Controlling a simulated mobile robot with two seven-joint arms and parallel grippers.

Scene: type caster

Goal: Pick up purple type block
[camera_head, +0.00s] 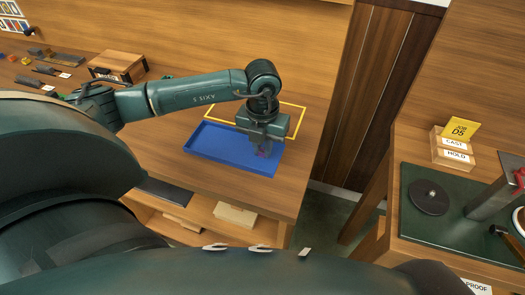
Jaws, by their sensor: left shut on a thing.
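My left gripper (263,144) reaches down over the blue tray (215,148) on the wooden bench. It is shut on the purple type block (264,151), which shows as a small pinkish-purple patch at the fingertips, near the tray's right side. The fingers hide most of the block. I cannot tell whether the block touches the tray floor. My right gripper is not in view.
A yellow frame outline (294,120) lies behind the tray. A wooden box (117,66) and several small dark pieces stand at the back left. A second bench at right holds a green mat (452,225), a dark disc (429,198) and labelled wooden blocks (452,148).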

